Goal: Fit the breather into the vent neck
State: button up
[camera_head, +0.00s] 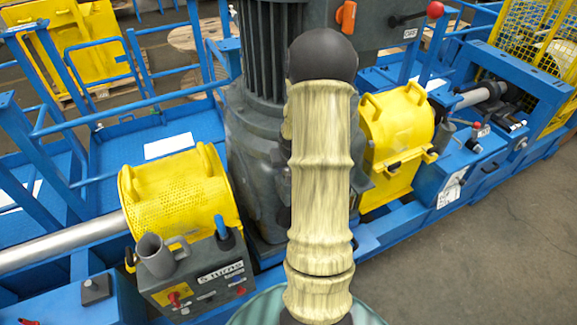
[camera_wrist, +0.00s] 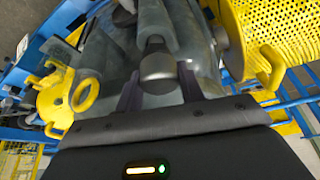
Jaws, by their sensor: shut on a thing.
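In the wrist view my gripper (camera_wrist: 160,88) is shut on a small grey, round-ended piece, which I take to be the breather (camera_wrist: 158,68). It sits between the two dark fingers, in front of the grey gear housing (camera_wrist: 110,55). In the head view my pale arm covers the middle of the picture, and my gripper and the breather are hidden behind it. The grey housing (camera_head: 252,150) stands there under a ribbed motor. I cannot make out the vent neck, nor tell whether the breather touches it.
Yellow guards stand left (camera_head: 180,190) and right (camera_head: 400,125) of the housing. A control box (camera_head: 200,275) with a grey mug (camera_head: 157,255) on it is at front left. Blue rails (camera_head: 120,98) run behind. Bare floor (camera_head: 490,245) lies at the right.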

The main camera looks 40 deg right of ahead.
jog(key=shift+f+b, duration=0.75)
jog(key=shift+f, duration=0.25)
jog(key=o, duration=1.1)
jog(key=shift+r, duration=0.1)
jog(key=b+v, duration=0.1)
jog(key=v, duration=1.6)
jog(key=shift+r, duration=0.15)
jog(key=shift+a, duration=0.1)
